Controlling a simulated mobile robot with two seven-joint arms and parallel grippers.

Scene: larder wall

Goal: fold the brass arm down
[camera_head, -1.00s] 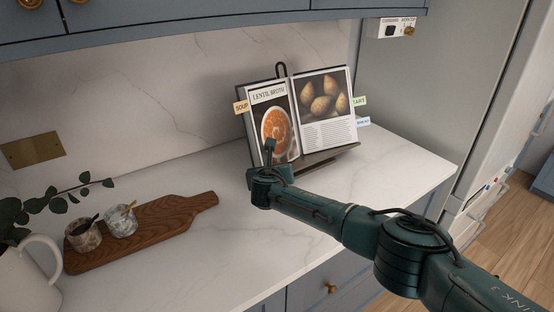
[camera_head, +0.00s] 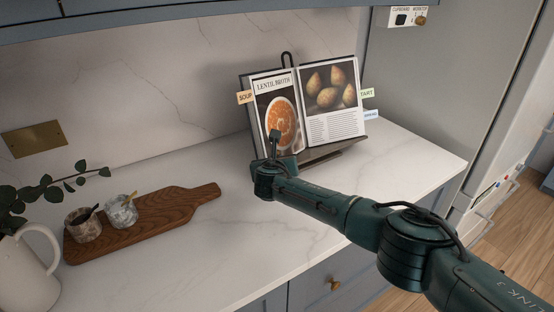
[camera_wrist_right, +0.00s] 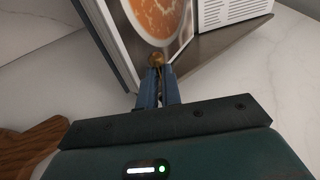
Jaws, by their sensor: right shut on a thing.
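An open cookbook (camera_head: 304,104) leans on a dark stand (camera_head: 318,153) on the counter, with a soup page on the left and a pear-like fruit page on the right. My right gripper (camera_head: 275,136) is in front of the lower part of the soup page. In the right wrist view its fingers (camera_wrist_right: 157,78) are shut on a small rounded brass piece, the brass arm's end (camera_wrist_right: 156,60), just before the soup picture. The rest of the brass arm is hidden or too small to tell. My left gripper is not in view.
A wooden board (camera_head: 150,220) with two small marble pots lies to the left, beside a white jug (camera_head: 25,272) with leaves. The counter between board and book is clear. A wall cupboard (camera_head: 180,18) overhangs the back.

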